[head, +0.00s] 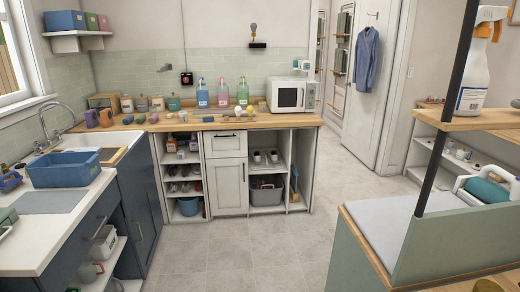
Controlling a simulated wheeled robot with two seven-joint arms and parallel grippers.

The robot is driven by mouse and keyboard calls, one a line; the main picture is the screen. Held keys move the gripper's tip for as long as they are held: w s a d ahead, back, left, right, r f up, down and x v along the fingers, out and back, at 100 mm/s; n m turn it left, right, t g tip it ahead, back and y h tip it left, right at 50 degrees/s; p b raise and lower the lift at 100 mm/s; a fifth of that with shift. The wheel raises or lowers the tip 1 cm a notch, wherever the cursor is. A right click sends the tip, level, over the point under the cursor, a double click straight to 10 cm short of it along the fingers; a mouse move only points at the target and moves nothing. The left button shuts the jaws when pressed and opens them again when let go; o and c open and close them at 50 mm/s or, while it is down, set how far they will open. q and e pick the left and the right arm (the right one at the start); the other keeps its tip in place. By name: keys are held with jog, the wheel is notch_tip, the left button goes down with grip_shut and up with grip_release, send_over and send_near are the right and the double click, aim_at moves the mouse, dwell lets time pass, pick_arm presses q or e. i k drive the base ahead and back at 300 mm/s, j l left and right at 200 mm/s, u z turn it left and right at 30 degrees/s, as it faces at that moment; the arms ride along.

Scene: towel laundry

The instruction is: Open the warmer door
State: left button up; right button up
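A white, boxy, microwave-like appliance (312,94) stands on the right end of the wooden back counter. It is the only thing in view that looks like a warmer, but I cannot tell for sure that it is one. Its front has a dark window and looks shut; a handle is too small to make out. Neither of my grippers shows in the head view.
The wooden back counter (232,123) holds several bottles and jars, with shelves and a cabinet (226,184) below. A sink counter with a blue tub (64,170) is at left. A green-sided bench (350,255) is at right. The tiled floor (255,255) between is clear.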

aim_at(287, 96)
jog(key=i, duration=2.55)
jog(key=j+u, duration=0.05)
jog(key=j, duration=0.05)
